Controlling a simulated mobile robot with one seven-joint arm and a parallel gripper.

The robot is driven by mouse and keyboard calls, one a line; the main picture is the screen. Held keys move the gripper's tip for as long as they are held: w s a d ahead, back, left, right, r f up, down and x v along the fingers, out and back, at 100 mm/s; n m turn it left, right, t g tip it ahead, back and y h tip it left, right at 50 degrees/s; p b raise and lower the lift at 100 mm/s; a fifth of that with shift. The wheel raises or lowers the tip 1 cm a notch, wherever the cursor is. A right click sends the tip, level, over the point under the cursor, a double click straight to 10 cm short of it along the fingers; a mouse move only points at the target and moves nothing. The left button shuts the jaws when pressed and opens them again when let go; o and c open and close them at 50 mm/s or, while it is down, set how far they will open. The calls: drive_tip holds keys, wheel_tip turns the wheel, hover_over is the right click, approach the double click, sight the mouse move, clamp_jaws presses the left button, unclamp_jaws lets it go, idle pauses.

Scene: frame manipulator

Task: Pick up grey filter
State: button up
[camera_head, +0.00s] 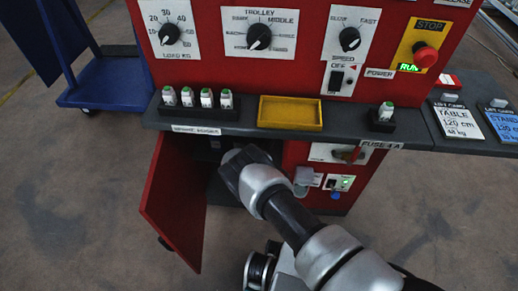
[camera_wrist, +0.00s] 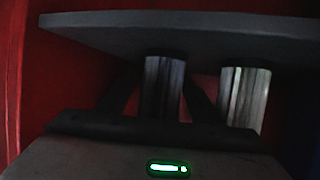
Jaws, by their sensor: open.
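In the wrist view a grey metallic cylinder (camera_wrist: 163,88), which looks like a filter, stands under a dark slab. A second, lighter grey cylinder (camera_wrist: 245,97) stands to its right. I cannot tell for sure which is the grey filter. My gripper (camera_wrist: 162,85) is open, its dark fingers on either side of the left cylinder. Whether they touch it is too dark to tell. My gripper's palm hides the lower ends of both cylinders. In the head view my arm reaches into the open cabinet, and the gripper and cylinders are hidden there.
The red cabinet door (camera_head: 175,200) stands open left of my arm. The dark slab (camera_wrist: 180,35) lies close above the fingers, with a red wall (camera_wrist: 40,90) at left. A grey counter (camera_head: 240,125) over the cabinet holds a yellow tray (camera_head: 290,112) and several green-topped fuses (camera_head: 207,98).

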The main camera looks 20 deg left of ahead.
drive_tip(key=c, duration=1.2)
drive_tip(key=shift+o, duration=0.2)
drive_tip(key=shift+r, duration=0.15)
